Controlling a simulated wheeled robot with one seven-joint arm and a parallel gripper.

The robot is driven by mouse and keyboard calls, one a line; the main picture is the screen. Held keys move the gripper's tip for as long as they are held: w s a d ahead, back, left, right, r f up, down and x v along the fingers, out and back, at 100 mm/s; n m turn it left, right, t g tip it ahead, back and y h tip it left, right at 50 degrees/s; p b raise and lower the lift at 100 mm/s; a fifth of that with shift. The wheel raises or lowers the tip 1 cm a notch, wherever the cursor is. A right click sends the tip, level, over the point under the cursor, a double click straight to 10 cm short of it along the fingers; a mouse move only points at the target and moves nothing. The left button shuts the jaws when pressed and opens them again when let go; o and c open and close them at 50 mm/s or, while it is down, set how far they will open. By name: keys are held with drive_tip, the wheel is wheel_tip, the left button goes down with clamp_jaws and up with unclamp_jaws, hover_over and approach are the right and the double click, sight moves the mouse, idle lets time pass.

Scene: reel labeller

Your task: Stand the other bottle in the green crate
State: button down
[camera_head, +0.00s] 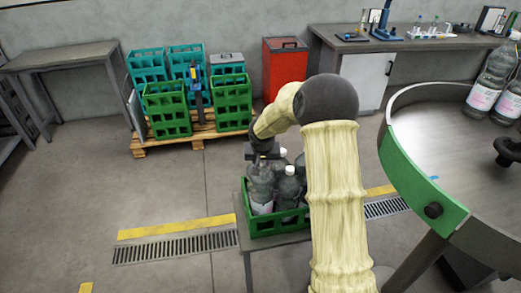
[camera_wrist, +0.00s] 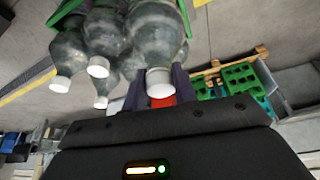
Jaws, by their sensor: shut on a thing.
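My gripper (camera_head: 265,152) is shut on the neck of a clear grey bottle (camera_head: 259,179) with a white label. The held bottle is upright at the left end of the green crate (camera_head: 278,226); its lower part is behind the crate wall, so I cannot tell if it touches the floor of the crate. In the wrist view this bottle (camera_wrist: 157,35), white cap towards me, is between my fingers (camera_wrist: 160,88). Several other white-capped bottles (camera_head: 289,186) stand in the crate beside it; they also show in the wrist view (camera_wrist: 101,35).
The crate is on a small grey table (camera_head: 262,244). Two labelled bottles (camera_head: 490,76) stand on the round, green-edged table (camera_head: 440,150) at right. Stacked green crates (camera_head: 166,108) stand on a pallet (camera_head: 185,138) behind, near a red bin (camera_head: 285,68).

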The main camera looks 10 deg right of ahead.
sight(262, 175)
drive_tip(key=shift+s+x, duration=0.2)
drive_tip(key=shift+x, duration=0.75)
drive_tip(key=shift+s+f, duration=0.1)
drive_tip(key=shift+f, duration=0.5)
wheel_tip(262, 175, down, 3)
drive_tip(key=shift+a+f, duration=0.1)
drive_tip(key=shift+f, duration=0.05)
drive_tip(key=c, duration=1.5)
unclamp_jaws()
drive_tip(key=shift+f, duration=0.25)
drive_tip(key=shift+c, duration=0.2)
drive_tip(key=o, duration=0.4)
drive_tip(key=shift+s+r, duration=0.1)
